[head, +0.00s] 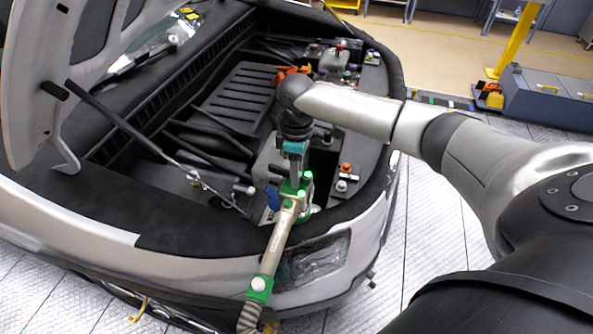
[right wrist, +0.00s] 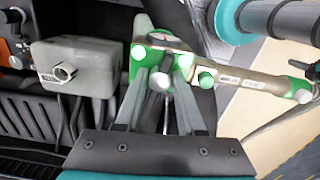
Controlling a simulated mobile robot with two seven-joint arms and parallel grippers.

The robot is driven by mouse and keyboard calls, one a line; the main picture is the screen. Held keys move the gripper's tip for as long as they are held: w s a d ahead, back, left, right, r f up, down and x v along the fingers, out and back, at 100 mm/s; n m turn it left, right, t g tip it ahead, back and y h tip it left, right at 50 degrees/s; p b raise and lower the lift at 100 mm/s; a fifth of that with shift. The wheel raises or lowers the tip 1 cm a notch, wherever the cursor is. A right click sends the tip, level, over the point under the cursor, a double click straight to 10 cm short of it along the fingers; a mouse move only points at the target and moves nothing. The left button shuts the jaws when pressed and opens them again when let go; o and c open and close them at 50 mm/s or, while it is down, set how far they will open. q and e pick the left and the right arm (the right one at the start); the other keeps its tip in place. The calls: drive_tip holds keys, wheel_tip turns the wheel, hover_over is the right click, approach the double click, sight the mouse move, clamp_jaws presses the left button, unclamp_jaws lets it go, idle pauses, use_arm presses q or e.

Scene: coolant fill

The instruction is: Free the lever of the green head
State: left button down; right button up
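The green head (head: 296,194), a green and grey coupling on the end of a beige tube, stands at the front edge of the engine bay. It also shows in the right wrist view (right wrist: 141,51), just beyond my fingertips. A blue part (head: 273,198), possibly the lever, sticks out on its left side in the head view. My right gripper (head: 292,170) points down from above onto the head. In the right wrist view its two fingers (right wrist: 159,75) stand apart, with a grey part and thin rod between them; contact cannot be told. My left gripper is not in view.
The raised hood (head: 52,110) and its strut (head: 130,128) are at the left. An orange part (head: 291,72) lies behind my wrist. A grey box with a port (right wrist: 72,70) is left of the head. The tube (head: 272,245) runs down over the bumper to a hose.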

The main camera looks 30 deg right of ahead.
clamp_jaws()
idle(1.0)
